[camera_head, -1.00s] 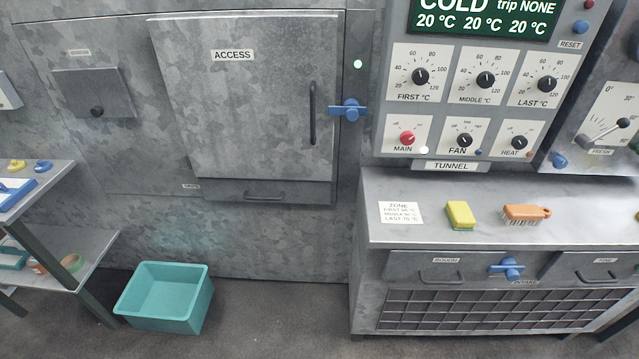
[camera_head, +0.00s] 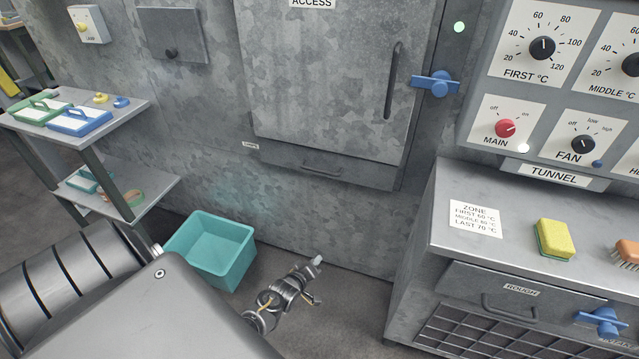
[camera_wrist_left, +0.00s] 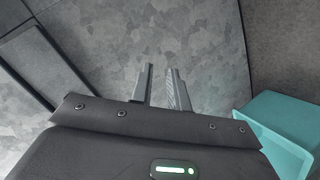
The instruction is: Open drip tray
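The drip tray (camera_head: 315,163) is a shallow grey drawer front with a dark bar handle, below the ACCESS door (camera_head: 330,70) in the metal wall. A small label (camera_head: 250,145) is at its left. It looks shut. My left gripper (camera_head: 314,281) is low in front of the wall, below the tray and apart from it, right of the teal bin. In the left wrist view its two fingers (camera_wrist_left: 160,72) are apart with nothing between them, facing grey metal panel. My right gripper is not in view.
The teal bin (camera_head: 207,251) stands on the floor left of my gripper. A shelf cart (camera_head: 130,120) is at the left. A counter (camera_head: 500,222) with a sponge (camera_head: 555,239) and brush (camera_head: 628,252) juts out at the right. A blue latch (camera_head: 435,84) sits beside the door.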

